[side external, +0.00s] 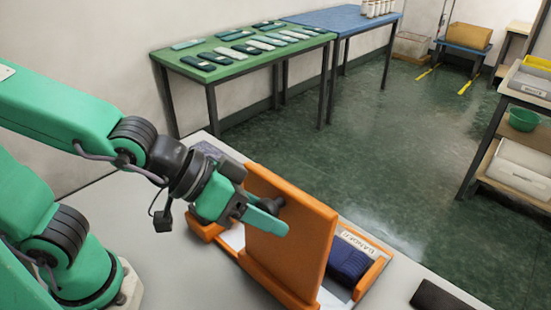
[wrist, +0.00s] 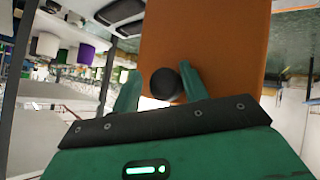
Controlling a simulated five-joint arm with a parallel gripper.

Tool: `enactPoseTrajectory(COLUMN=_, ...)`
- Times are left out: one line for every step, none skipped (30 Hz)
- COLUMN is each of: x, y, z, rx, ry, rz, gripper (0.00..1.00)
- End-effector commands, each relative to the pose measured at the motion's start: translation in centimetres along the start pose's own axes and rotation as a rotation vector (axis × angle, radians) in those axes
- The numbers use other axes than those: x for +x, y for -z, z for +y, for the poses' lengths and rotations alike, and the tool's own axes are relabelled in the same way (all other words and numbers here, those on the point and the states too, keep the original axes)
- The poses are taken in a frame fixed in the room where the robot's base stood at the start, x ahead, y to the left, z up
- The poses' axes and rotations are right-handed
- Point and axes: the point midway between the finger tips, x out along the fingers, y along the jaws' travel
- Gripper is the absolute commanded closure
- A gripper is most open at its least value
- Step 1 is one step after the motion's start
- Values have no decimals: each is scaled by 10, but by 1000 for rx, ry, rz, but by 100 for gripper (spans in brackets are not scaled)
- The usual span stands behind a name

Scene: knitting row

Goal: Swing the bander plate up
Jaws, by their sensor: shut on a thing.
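The bander plate (side external: 295,235) is an orange board that stands nearly upright on the orange bander frame (side external: 372,277) on the grey table. A dark round knob (side external: 273,206) sticks out from its face. My gripper (side external: 268,216) is at the knob, with its green fingers on either side of it. In the wrist view, the black knob (wrist: 166,84) sits between the two fingertips, in front of the orange plate (wrist: 205,40). My gripper is shut on the knob. The plate hides part of the frame behind it.
A dark blue folded knit (side external: 347,262) lies in the frame, beside a white label (side external: 357,243). A dark flat object (side external: 445,297) lies on the table at the front right. A green table (side external: 240,62) with several knit pieces stands behind, apart from the worktable.

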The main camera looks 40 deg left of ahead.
Motion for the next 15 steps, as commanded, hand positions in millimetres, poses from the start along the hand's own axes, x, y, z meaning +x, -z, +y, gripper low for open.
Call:
enactPoseTrajectory(x=-1, y=4, z=5, rx=5, ry=-13, rz=12, gripper=73)
enactPoseTrajectory(x=-1, y=4, z=5, rx=5, ry=-13, rz=12, gripper=73)
enactPoseTrajectory(x=-1, y=4, z=5, rx=5, ry=-12, rz=11, gripper=73)
enactPoseTrajectory(x=-1, y=4, z=5, rx=5, ry=-12, rz=11, gripper=73)
enactPoseTrajectory(x=-1, y=4, z=5, rx=5, ry=-12, rz=11, gripper=73)
enactPoseTrajectory(x=-1, y=4, z=5, rx=5, ry=-12, rz=11, gripper=73)
enactPoseTrajectory(x=-1, y=3, z=5, rx=5, ry=-12, rz=11, gripper=73)
enactPoseTrajectory(x=-1, y=3, z=5, rx=5, ry=-12, rz=11, gripper=73)
enactPoseTrajectory(x=-1, y=3, z=5, rx=4, ry=-12, rz=10, gripper=73)
enactPoseTrajectory(x=-1, y=3, z=5, rx=4, ry=-12, rz=8, gripper=73)
enactPoseTrajectory(x=-1, y=2, z=5, rx=2, ry=-12, rz=7, gripper=73)
enactPoseTrajectory(x=-1, y=2, z=5, rx=0, ry=-12, rz=3, gripper=73)
enactPoseTrajectory(x=-2, y=1, z=6, rx=-3, ry=-12, rz=0, gripper=73)
enactPoseTrajectory(x=-2, y=0, z=6, rx=-6, ry=-12, rz=-4, gripper=73)
enactPoseTrajectory(x=-2, y=-2, z=6, rx=-9, ry=-11, rz=-11, gripper=73)
